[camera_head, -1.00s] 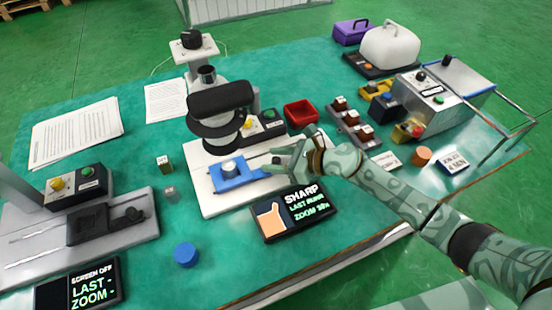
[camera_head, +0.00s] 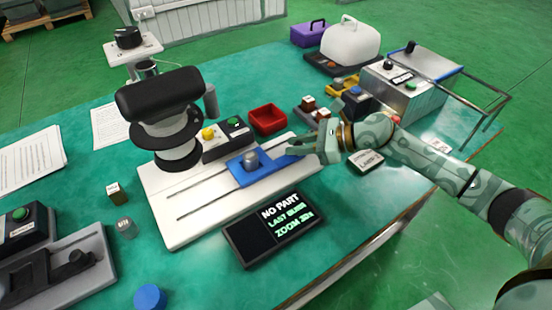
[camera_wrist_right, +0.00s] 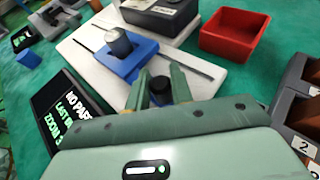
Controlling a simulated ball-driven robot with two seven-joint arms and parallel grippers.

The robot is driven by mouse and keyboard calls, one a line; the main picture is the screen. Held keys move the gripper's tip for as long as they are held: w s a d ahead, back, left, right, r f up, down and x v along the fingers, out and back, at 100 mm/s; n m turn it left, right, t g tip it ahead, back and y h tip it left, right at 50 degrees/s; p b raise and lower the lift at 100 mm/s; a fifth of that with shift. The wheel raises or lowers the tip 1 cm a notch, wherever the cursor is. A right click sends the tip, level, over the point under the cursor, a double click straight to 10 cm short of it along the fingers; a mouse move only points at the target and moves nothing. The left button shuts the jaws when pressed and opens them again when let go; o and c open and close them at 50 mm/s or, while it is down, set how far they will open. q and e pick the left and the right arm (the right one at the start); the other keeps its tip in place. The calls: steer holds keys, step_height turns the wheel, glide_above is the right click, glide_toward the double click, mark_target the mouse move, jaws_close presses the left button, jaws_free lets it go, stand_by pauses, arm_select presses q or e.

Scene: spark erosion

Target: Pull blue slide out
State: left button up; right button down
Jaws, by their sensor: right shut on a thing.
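The blue slide (camera_head: 240,177) lies on the rails of the white microscope base (camera_head: 180,230), right of the microscope head (camera_head: 165,110). A grey cylindrical part (camera_head: 251,160) stands upright on it. My right gripper (camera_head: 298,147) is at the slide's right end. In the right wrist view the blue slide (camera_wrist_right: 120,68) lies ahead of my right gripper (camera_wrist_right: 163,88), whose fingers are shut on a dark round knob (camera_wrist_right: 160,86) at the slide's near end. The small screen (camera_head: 278,226) reads "NO PART". My left gripper is not in view.
A red bin (camera_head: 267,120) and a button box (camera_head: 228,138) stand behind the base. A second grey slide unit (camera_head: 60,272) is at the lower left, near a blue cylinder (camera_head: 150,297). A metal machine (camera_head: 405,88) stands at the right.

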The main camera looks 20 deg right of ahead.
steer(key=shift+d, duration=0.2)
steer(key=c, duration=1.2)
jaws_free()
steer(key=shift+c, duration=0.2)
steer(key=p+v, duration=0.3)
steer(key=v, duration=1.3)
steer(key=shift+d, duration=0.1)
